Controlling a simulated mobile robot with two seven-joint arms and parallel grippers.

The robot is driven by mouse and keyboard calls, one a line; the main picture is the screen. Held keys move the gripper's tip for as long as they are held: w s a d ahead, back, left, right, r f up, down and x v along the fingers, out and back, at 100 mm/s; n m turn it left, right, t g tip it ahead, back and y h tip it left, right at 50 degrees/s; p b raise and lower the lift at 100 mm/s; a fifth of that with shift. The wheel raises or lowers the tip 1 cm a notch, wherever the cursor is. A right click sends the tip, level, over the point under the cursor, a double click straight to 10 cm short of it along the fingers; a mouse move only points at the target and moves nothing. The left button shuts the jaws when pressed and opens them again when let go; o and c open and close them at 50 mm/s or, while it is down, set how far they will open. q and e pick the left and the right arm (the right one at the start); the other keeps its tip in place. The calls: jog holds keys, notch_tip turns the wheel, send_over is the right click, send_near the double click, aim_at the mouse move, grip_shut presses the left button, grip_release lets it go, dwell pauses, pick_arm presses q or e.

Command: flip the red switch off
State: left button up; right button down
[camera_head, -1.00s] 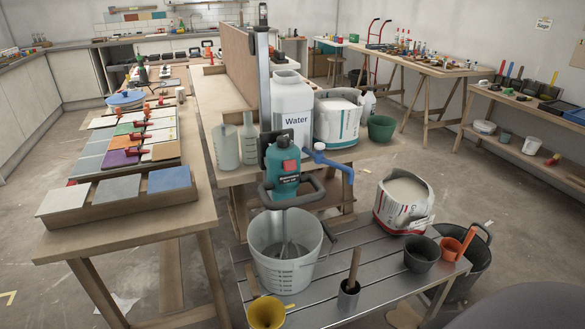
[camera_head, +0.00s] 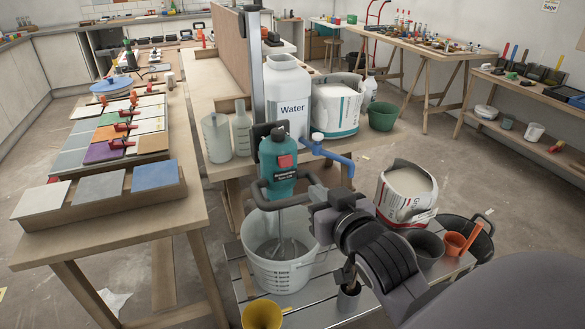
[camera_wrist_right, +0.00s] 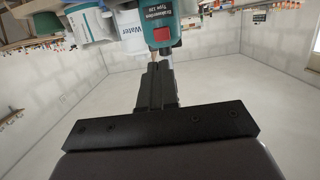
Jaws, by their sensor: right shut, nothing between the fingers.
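The red switch (camera_head: 285,161) is a small square on the front of the teal mixer (camera_head: 280,185). It also shows in the right wrist view (camera_wrist_right: 161,34), near the top, with the mixer's label beside it. Whether it is on or off cannot be told. My right gripper (camera_head: 320,194) is shut and empty, to the right of the mixer and lower than the switch. In the right wrist view its closed fingers (camera_wrist_right: 157,72) point towards the mixer, apart from the switch. My left gripper is out of view.
The mixer's whisk stands in a clear bucket (camera_head: 280,262) on the metal bench. A blue tap (camera_head: 335,150), a white Water container (camera_head: 288,95) and a bag of powder (camera_head: 405,193) are nearby. A yellow funnel (camera_head: 262,314) is at the front.

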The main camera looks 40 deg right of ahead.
aim_at(288, 165)
jog(key=p+x, duration=0.1)
jog(key=x, duration=1.3)
jog(key=shift+w+a, duration=0.1)
